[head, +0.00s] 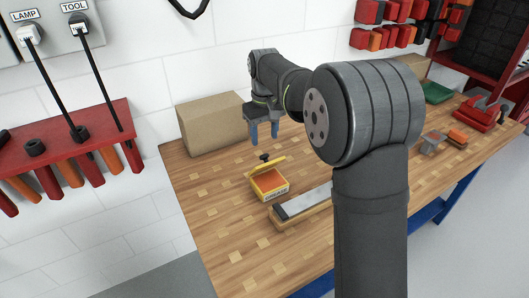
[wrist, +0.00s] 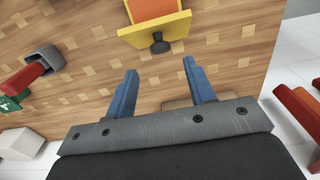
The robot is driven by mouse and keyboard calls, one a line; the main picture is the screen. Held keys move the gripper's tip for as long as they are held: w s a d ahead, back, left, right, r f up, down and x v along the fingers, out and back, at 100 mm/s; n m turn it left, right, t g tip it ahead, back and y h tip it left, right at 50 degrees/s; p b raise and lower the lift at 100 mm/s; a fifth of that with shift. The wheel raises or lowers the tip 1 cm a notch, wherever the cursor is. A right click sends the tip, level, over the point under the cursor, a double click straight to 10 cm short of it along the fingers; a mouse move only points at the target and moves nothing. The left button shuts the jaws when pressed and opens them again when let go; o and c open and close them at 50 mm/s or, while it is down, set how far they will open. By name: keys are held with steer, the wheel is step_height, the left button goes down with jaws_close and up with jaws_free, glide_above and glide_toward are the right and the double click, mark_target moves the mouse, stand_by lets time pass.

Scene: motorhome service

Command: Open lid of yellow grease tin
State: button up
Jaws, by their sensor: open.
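The yellow grease tin (head: 271,187) stands on the wooden workbench, with orange contents visible inside. Its yellow lid (head: 266,166) is raised and tilted at the tin's back edge, with a black knob (head: 265,157) on its far side. In the wrist view, the tin's orange contents (wrist: 153,8), the lid (wrist: 155,30) and the knob (wrist: 160,43) show at the top centre. My gripper (head: 264,138) is open and empty, above and behind the tin. Its two blue fingers (wrist: 160,68) are apart, and the knob lies just beyond their tips in the wrist view, not between them.
A cardboard box (head: 213,122) stands at the back left of the bench. A long grey block on a wooden base (head: 304,203) lies right of the tin. Red-handled tools (head: 485,108) and a green tray (head: 437,92) are far right. The bench front left is clear.

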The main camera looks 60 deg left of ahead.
step_height(320, 180, down, 7)
steer(key=shift+f, duration=0.1)
stand_by(0.3)
jaws_close()
